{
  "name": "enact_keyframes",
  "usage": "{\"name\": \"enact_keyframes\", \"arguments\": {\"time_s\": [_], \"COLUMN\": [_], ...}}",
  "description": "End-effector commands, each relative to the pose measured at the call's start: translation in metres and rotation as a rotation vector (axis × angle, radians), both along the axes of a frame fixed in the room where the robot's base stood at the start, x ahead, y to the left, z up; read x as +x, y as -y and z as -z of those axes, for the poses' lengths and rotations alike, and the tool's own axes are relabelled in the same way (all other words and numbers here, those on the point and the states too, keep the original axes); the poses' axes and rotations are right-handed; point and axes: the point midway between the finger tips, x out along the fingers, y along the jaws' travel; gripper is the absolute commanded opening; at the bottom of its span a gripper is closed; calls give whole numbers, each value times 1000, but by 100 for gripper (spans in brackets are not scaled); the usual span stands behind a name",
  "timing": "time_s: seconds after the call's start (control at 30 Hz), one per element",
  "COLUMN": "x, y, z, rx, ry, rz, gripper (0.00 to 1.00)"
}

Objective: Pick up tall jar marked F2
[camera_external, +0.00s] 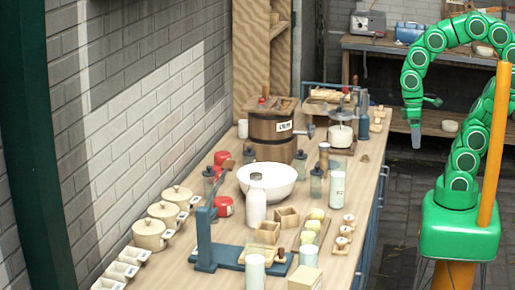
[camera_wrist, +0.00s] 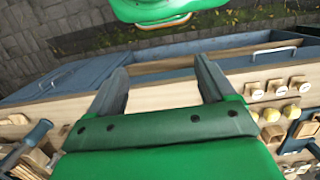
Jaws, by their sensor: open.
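A tall pale green jar (camera_external: 337,190) with a small label stands upright on the right half of the wooden counter. A similar pale jar (camera_external: 255,272) stands at the counter's near end, and a third (camera_external: 307,254) stands right of it. The markings are too small to read, so I cannot tell which is F2. My gripper (camera_external: 416,138) hangs in the air right of the counter's edge, pointing down, apart from all jars. In the wrist view my gripper (camera_wrist: 162,75) is open, with nothing between its fingers; no tall jar is clear there.
A white bowl (camera_external: 267,181), a white bottle (camera_external: 256,208), a blue press (camera_external: 205,245) and small wooden boxes (camera_external: 287,217) crowd the counter. A wooden churn (camera_external: 270,130) stands behind. Lidded pots (camera_external: 150,234) line the left. The floor (camera_external: 400,200) right of the counter is open.

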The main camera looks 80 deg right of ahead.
Motion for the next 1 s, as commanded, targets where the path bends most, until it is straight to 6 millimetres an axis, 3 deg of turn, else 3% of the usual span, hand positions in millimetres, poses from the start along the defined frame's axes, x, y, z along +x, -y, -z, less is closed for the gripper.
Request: {"name": "enact_keyframes", "arguments": {"time_s": [0.17,0.33,0.67,1.0], "x": [1,22,105,189], "y": [0,-5,-28,-68], "z": [0,-1,0,13], "rx": [-1,-10,-41,-56], "ry": [0,8,60,115], "rz": [4,54,270,494], "gripper": [83,83,83,83]}}
